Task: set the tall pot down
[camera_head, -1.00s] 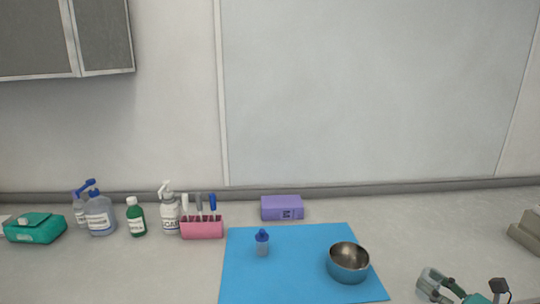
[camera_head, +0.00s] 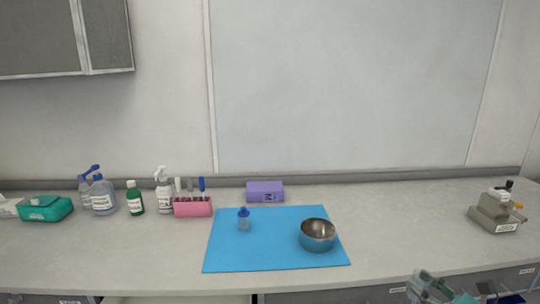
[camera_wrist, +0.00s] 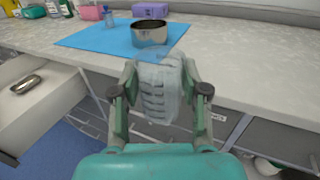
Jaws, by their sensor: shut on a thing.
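My gripper (camera_wrist: 160,72) is shut on a pale, see-through, ridged pot (camera_wrist: 158,92), seen between the two fingers in the wrist view. Its lower end is hard to make out. The held pot appears in front of the counter's front edge, with drawer fronts behind it. In the head view my gripper (camera_head: 428,285) shows only partly at the bottom right, cut by the frame. The blue mat (camera_head: 230,258) lies on the counter beyond, bearing a metal bowl (camera_head: 318,237) and a small blue-capped bottle (camera_head: 243,220).
The counter (camera_head: 400,225) is clear right of the mat, up to a grey device (camera_head: 495,213). A purple box (camera_head: 265,191), pink holder (camera_head: 192,207), several bottles and a green pack (camera_head: 45,209) stand behind and left.

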